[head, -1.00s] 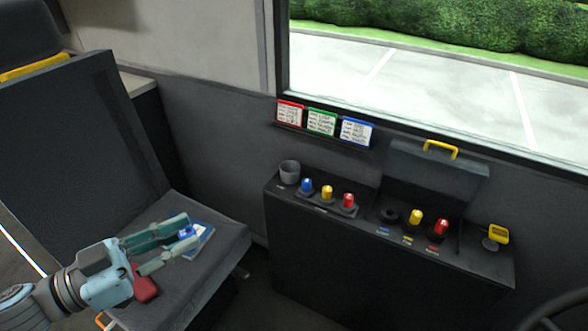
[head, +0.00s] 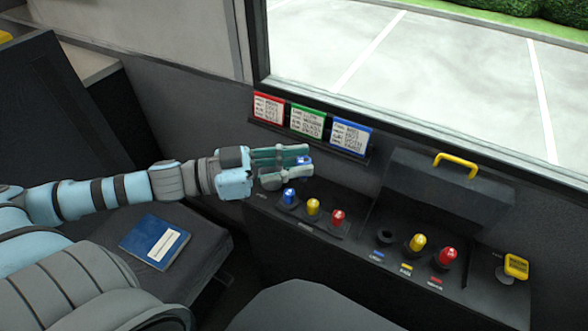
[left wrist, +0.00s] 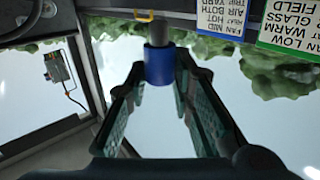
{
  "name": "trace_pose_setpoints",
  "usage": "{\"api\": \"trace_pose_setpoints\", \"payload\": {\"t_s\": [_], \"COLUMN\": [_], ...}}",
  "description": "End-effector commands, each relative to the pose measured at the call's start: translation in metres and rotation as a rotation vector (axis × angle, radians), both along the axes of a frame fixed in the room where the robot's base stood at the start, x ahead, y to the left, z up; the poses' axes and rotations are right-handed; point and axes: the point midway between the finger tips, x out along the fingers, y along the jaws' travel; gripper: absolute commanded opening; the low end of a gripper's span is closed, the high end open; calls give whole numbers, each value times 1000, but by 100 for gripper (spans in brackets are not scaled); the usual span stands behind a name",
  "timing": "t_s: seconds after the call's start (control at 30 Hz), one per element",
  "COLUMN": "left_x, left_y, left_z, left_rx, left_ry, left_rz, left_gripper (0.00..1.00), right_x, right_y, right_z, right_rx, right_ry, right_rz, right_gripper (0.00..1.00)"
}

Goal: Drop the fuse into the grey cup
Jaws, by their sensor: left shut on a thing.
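My left gripper (head: 304,162) is shut on a blue fuse (head: 303,159) and holds it above the left end of the dark console. In the left wrist view the fuse (left wrist: 159,65) shows as a blue cylinder with a grey end, between the fingertips. I cannot see the grey cup now; my left gripper covers the spot at the console's left end where it stood in the earlier head view. My right gripper is not in view.
An open-lidded box (head: 440,190) with a yellow handle is to the right. Cards (head: 308,120) line the wall behind. A blue booklet (head: 154,241) lies on the seat.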

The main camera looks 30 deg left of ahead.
Motion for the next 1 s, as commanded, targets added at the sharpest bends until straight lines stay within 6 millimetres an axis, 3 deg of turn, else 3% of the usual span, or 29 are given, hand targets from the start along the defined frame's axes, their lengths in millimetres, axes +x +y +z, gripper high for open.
{"api": "trace_pose_setpoints", "payload": {"t_s": [0.2,0.3,0.4,0.57,0.73,0.77,0.83,1.0], "left_x": [62,79,86,88,87,87,87,87], "left_y": [89,126,149,158,158,159,159,158], "left_z": [-37,-52,-60,-77,-109,-113,-116,-123], "left_rx": [-5,-8,-10,-11,-9,-9,-9,-9], "left_ry": [-7,-3,1,3,3,3,3,3], "left_rz": [249,347,405,428,427,427,427,427], "left_gripper": [6,6,6,6,6,6,6,6], "right_x": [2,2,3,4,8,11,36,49], "right_y": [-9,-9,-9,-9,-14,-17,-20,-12], "right_z": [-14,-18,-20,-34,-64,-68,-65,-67], "right_rx": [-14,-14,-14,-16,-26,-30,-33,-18], "right_ry": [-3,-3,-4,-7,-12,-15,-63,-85], "right_rz": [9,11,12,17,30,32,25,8], "right_gripper": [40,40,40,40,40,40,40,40]}}
